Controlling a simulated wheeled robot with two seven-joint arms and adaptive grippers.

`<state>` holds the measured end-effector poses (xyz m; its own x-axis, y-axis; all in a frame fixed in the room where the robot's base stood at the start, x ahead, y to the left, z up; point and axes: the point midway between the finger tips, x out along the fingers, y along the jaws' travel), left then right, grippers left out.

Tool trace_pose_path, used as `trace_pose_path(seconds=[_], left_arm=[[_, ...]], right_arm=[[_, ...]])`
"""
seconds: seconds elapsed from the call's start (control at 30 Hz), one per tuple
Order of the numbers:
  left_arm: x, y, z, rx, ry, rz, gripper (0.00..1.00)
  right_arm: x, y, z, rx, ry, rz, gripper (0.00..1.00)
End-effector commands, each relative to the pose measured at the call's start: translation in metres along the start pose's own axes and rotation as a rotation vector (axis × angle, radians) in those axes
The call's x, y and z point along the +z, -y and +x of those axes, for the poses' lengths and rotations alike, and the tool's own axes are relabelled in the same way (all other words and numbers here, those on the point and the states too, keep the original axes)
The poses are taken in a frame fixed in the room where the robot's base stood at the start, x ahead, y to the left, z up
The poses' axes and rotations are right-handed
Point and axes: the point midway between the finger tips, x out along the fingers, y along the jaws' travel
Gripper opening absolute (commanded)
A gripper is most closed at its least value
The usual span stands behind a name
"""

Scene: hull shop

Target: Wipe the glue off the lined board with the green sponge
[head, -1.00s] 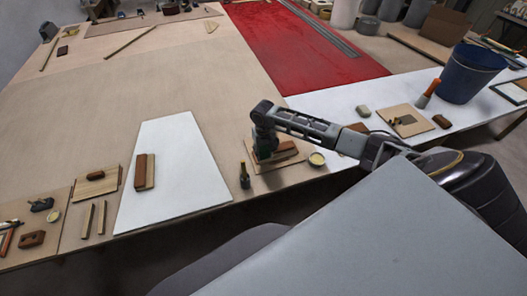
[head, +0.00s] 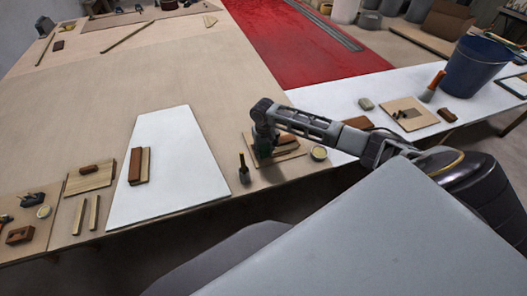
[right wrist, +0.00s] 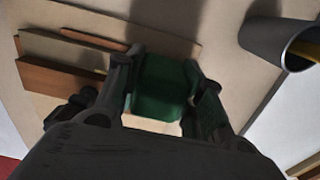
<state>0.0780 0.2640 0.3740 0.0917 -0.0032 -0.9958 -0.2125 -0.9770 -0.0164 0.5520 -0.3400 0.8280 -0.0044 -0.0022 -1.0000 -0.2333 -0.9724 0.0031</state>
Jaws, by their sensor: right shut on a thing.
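My right gripper (head: 263,147) is shut on the green sponge (right wrist: 160,88), which shows between its fingers in the right wrist view. In the head view the gripper points down over a small tan board (head: 293,154) near the table's front edge. The board also shows in the right wrist view (right wrist: 165,38). The sponge is low over this board or on it; I cannot tell whether they touch. The fingers and sponge hide part of the board. I cannot make out lines or glue on it. My left gripper is not in view.
A brown block (head: 288,140) is on the board's far side. A white panel (head: 195,170) with a wooden block (head: 139,166) lies farther left. Bare table lies behind the board.

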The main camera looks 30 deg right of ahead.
Motion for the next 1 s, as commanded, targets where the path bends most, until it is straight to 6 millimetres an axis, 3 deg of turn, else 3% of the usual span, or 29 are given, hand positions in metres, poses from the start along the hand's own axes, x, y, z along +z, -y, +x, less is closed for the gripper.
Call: trace_pose_path(seconds=[0.47,1.0], left_arm=[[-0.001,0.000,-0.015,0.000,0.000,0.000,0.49],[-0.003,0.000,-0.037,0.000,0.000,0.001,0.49]], right_arm=[[0.000,-0.022,-0.001,0.000,0.001,0.000,0.19],[0.000,-0.062,-0.001,0.000,0.001,0.001,0.19]])
